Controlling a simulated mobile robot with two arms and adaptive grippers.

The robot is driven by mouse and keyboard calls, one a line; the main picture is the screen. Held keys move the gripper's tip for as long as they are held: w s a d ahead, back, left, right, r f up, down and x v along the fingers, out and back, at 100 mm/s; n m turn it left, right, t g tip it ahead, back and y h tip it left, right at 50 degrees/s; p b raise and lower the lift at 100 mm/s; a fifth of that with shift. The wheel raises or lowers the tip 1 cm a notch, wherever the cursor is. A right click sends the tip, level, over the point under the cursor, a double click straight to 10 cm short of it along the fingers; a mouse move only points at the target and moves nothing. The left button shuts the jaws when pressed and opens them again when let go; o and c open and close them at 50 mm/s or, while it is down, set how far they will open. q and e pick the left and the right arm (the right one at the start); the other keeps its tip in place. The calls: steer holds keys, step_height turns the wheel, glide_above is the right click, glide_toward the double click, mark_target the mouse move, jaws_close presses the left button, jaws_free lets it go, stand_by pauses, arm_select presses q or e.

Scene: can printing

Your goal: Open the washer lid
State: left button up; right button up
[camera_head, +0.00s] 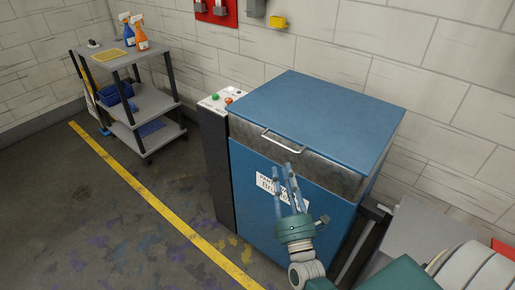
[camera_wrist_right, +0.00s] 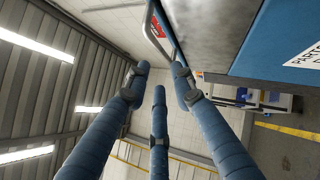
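The washer (camera_head: 270,200) is a blue box with a white label on its front. Its blue lid (camera_head: 325,110) lies flat and closed on top, above a worn grey band. A pale bar handle (camera_head: 283,141) sits at the lid's front edge; it also shows in the right wrist view (camera_wrist_right: 155,38). My right gripper (camera_head: 284,172) is in front of the washer, just below the handle, with its fingers pointing up. In the right wrist view its three blue fingers (camera_wrist_right: 158,85) are spread and empty, apart from the handle. My left gripper is out of view.
A control panel (camera_head: 222,98) with green and red buttons stands at the washer's left side. A grey shelf cart (camera_head: 140,100) with spray bottles is at the back left. A brick wall is close behind the washer. The floor at left is clear, with a yellow line (camera_head: 160,210).

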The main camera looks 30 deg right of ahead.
mark_target(278, 143)
steer(key=p+x, duration=0.1)
steer(key=x, duration=0.8)
steer(key=shift+w+d+r, duration=0.15)
steer(key=shift+d, duration=0.1)
steer(key=shift+w+d+r, duration=0.15)
steer(key=shift+w, duration=0.35)
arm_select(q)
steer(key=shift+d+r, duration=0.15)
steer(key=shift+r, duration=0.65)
arm_select(e)
jaws_close()
